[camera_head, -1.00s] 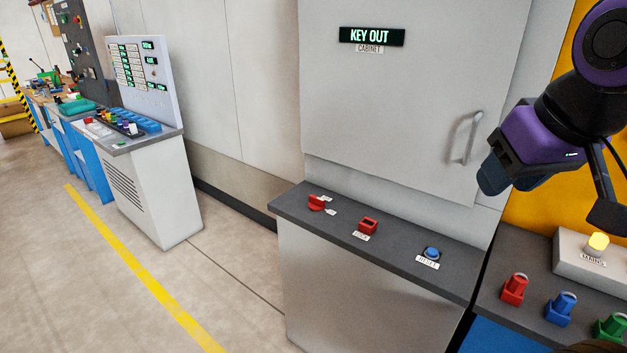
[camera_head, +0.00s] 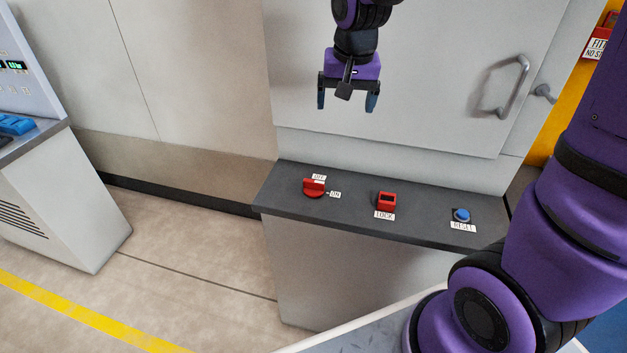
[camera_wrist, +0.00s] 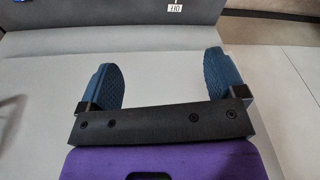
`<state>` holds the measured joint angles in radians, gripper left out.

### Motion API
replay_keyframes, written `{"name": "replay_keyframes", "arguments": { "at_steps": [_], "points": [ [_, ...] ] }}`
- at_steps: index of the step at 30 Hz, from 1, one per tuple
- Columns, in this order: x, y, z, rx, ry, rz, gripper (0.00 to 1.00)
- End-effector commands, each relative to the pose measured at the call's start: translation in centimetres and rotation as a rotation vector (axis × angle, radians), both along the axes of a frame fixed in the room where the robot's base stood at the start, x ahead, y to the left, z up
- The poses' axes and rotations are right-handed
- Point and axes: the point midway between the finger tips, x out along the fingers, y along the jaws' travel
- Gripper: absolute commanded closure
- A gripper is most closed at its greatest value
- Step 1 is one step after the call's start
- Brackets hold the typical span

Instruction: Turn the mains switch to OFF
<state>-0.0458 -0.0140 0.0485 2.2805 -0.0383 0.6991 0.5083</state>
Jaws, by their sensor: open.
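The mains switch (camera_head: 314,187) is a red rotary knob on the dark ledge of the cabinet. An OFF label (camera_head: 319,177) sits behind it and an ON label (camera_head: 335,195) to its right. The handle's bar appears to lie across toward the ON label, but its exact angle is hard to tell. My gripper (camera_head: 347,104) hangs fingers-down in front of the cabinet door, above the ledge, open and empty. In the wrist view its two blue fingers (camera_wrist: 165,80) are wide apart, and the OFF label (camera_wrist: 175,8) shows at the top edge; the knob is not visible there.
On the same ledge are a red LOCK block (camera_head: 386,202) and a blue RESET button (camera_head: 462,215). The cabinet door has a grey handle (camera_head: 511,88). My arm fills the right side. A grey console (camera_head: 60,190) stands left; floor between is clear.

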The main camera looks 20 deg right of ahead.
Motion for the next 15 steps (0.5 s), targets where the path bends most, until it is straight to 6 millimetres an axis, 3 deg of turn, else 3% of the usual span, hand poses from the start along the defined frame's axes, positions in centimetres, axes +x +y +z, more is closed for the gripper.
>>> {"name": "replay_keyframes", "arguments": {
  "at_steps": [6, 12, 15],
  "points": [
    [4.6, 1.5, -6.8, 0.016, 0.086, -0.104, 0.11],
    [7.3, 2.6, -12.6, 0.025, 0.144, -0.186, 0.11],
    [8.0, 3.0, -14.6, 0.028, 0.161, -0.215, 0.11]
  ]
}}
